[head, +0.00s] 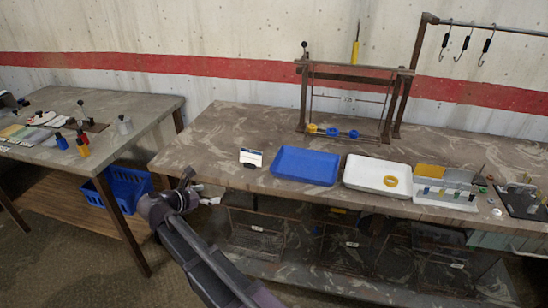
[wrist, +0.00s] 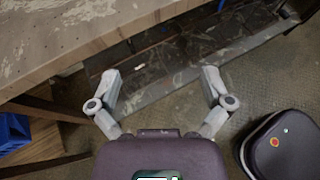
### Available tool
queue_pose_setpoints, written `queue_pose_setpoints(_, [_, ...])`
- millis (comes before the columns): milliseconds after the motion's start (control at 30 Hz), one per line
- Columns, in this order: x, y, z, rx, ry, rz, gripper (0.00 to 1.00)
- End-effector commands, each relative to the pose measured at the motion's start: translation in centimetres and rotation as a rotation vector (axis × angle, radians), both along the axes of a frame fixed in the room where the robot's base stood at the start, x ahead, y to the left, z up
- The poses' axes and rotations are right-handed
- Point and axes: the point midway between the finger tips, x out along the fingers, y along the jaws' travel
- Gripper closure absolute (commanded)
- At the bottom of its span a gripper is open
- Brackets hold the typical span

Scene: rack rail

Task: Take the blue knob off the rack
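The rack (head: 303,98) is a dark metal frame with thin rods, standing at the back of the long table. Low on it sit two small blue pieces, one in the middle (head: 332,132) and one to the right (head: 352,134), with a yellow piece (head: 312,128) at their left. Which blue piece is the knob is too small to tell. My gripper (head: 207,199) is in front of the table's front edge, left of and well apart from the rack. In the wrist view my gripper (wrist: 160,78) is open and empty, its fingers spread wide. The rack is not in that view.
A blue tray (head: 306,166) and a white tray (head: 359,178) holding a yellow ring (head: 391,181) lie in front of the rack. A small white card (head: 251,157) stands left of them. Wire baskets (head: 256,238) sit on the lower shelf. The tabletop's left part is clear.

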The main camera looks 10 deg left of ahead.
Motion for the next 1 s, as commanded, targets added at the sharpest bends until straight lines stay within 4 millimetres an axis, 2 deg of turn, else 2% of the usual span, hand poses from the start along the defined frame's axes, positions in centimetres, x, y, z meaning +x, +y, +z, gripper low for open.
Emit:
queue_pose_setpoints(167, [1.0, -3.4, -0.9, 0.086, 0.006, -0.081, 0.01])
queue_pose_setpoints(267, [1.7, -6.3, -1.7, 0.165, 0.007, -0.155, 0.01])
queue_pose_setpoints(567, [3.0, -16.6, -4.7, 0.468, -0.009, -0.472, 0.01])
queue_pose_setpoints(800, [2.5, -24.3, -6.9, 0.701, -0.049, -0.763, 0.01])
queue_pose_setpoints(1000, [1.3, -30.0, -8.4, 0.881, -0.099, -1.019, 0.01])
